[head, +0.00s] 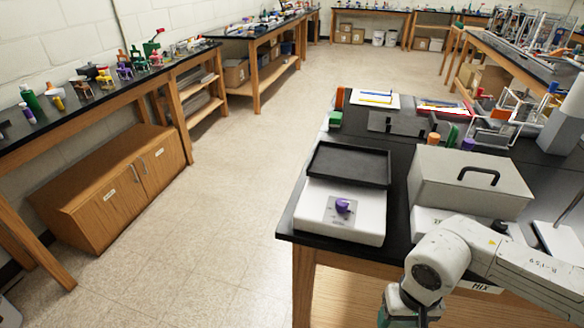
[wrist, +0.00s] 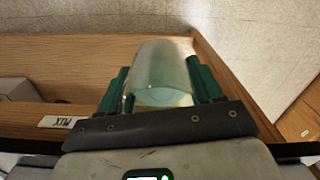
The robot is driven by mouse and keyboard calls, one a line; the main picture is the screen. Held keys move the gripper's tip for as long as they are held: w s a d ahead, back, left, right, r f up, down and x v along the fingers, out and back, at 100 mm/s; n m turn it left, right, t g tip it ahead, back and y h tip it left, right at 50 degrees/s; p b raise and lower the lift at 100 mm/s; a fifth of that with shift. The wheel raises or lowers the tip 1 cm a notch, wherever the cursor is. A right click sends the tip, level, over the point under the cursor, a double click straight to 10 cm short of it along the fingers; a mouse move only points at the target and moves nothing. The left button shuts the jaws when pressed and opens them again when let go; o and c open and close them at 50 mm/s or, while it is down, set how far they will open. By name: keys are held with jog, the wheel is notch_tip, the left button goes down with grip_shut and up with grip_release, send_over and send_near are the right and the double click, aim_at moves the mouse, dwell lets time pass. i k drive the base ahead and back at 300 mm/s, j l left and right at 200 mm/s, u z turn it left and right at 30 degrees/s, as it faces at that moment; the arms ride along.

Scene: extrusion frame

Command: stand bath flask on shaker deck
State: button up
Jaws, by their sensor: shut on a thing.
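The shaker (head: 340,212) stands at the near left corner of the black bench, a white body with a purple knob. Its black, rimmed deck (head: 348,165) is level and empty. In the wrist view, my gripper (wrist: 158,88) has its green fingers on both sides of a pale, translucent glass vessel, the bath flask (wrist: 163,68), and is shut on it. The flask's far end points away from the wrist camera; its contents are unclear. In the head view my wrist reaches the bottom edge, in front of the bench, right of the shaker; the flask is out of frame there.
A grey lidded box (head: 440,185) with a black handle stands close right of the shaker. Behind are a green block (head: 336,118), papers (head: 375,98) and a wire rack (head: 500,125). The wooden bench front with a MIX label (wrist: 62,121) is near my gripper. Open floor lies left.

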aim_at(349, 163)
jog(key=i+u, duration=0.6)
jog(key=u, duration=0.2)
